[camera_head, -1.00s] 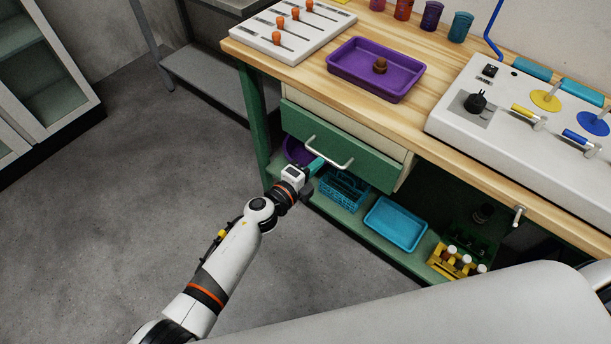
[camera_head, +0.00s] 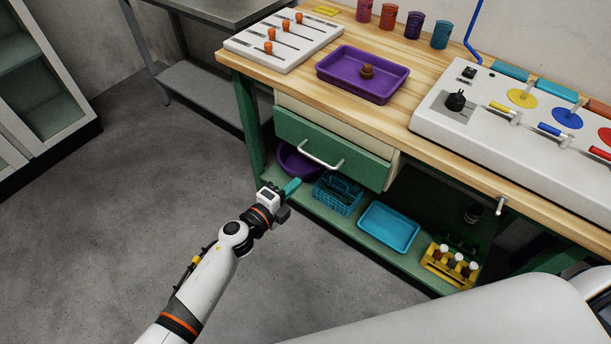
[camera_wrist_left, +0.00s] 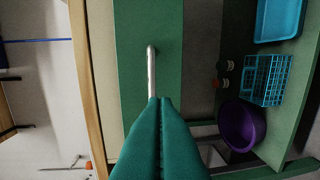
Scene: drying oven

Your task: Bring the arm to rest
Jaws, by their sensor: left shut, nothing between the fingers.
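My left gripper (camera_head: 292,188) is in front of the workbench, below and left of the drawer handle in the head view. Its teal fingers (camera_wrist_left: 160,140) are closed together and empty in the left wrist view. The green drawer (camera_head: 350,155) is slightly out from the bench, with its silver handle (camera_head: 320,155) on the front. In the wrist view the handle (camera_wrist_left: 151,70) shows beyond the fingertips; the gap between them cannot be judged there. My right gripper is not in view.
The lower shelf holds a purple bowl (camera_head: 290,158), a blue basket (camera_head: 336,194), a blue tray (camera_head: 389,228) and a yellow rack of bottles (camera_head: 452,266). A purple tray (camera_head: 335,82) and a control panel (camera_head: 435,107) stand on the bench top. The floor at left is clear.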

